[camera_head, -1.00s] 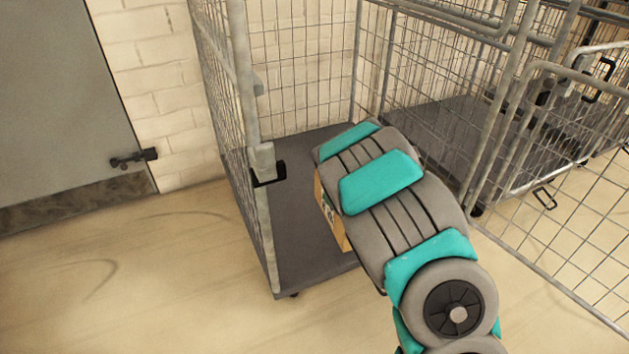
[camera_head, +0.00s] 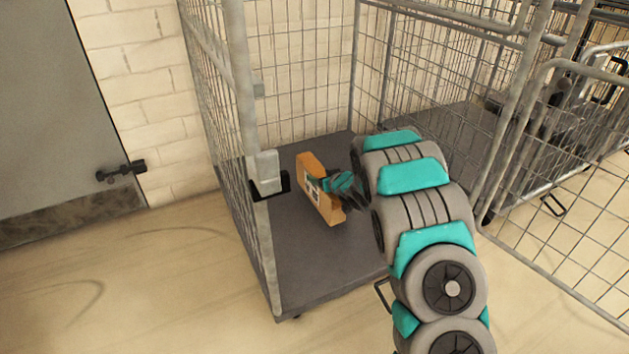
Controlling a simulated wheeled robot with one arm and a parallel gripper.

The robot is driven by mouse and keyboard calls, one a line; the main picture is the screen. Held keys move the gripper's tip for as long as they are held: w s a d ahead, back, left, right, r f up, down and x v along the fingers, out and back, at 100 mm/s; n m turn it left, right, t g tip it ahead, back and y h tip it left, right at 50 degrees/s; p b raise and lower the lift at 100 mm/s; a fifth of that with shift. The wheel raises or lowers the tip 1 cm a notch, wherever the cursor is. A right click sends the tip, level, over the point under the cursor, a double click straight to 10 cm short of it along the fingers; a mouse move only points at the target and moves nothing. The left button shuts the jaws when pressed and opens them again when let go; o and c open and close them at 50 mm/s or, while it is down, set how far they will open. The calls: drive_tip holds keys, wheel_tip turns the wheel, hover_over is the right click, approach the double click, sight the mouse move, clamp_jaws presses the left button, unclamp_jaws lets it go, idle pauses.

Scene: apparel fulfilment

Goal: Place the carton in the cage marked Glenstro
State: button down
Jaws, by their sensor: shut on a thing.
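An orange-brown carton (camera_head: 313,178) with a white label is in my gripper (camera_head: 337,187), inside the nearest wire cage (camera_head: 298,272). The carton is tilted and appears close over the cage's dark floor; I cannot tell whether it touches. My gripper, teal and dark, is shut on the carton from its right side; its fingertips are partly hidden. My arm reaches in through the cage's open front. No readable Glenstro marking shows on the cage.
A grey-white post with a latch block (camera_head: 265,172) stands at the cage's left front. An open mesh gate (camera_head: 570,190) is at the right. More cages stand behind it. A grey door (camera_head: 50,110) is at the left. Much of the cage floor is bare.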

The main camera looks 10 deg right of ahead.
drive_tip(key=w, duration=0.1)
drive_tip(key=w+a, duration=0.1)
drive_tip(key=w, duration=0.1)
drive_tip(key=shift+w+a+f, duration=0.15)
drive_tip(key=shift+w+a, duration=0.1)
drive_tip(key=shift+w, duration=0.15)
drive_tip(key=shift+f+b, duration=0.65)
drive_tip(key=shift+f, duration=1.15)
unclamp_jaws()
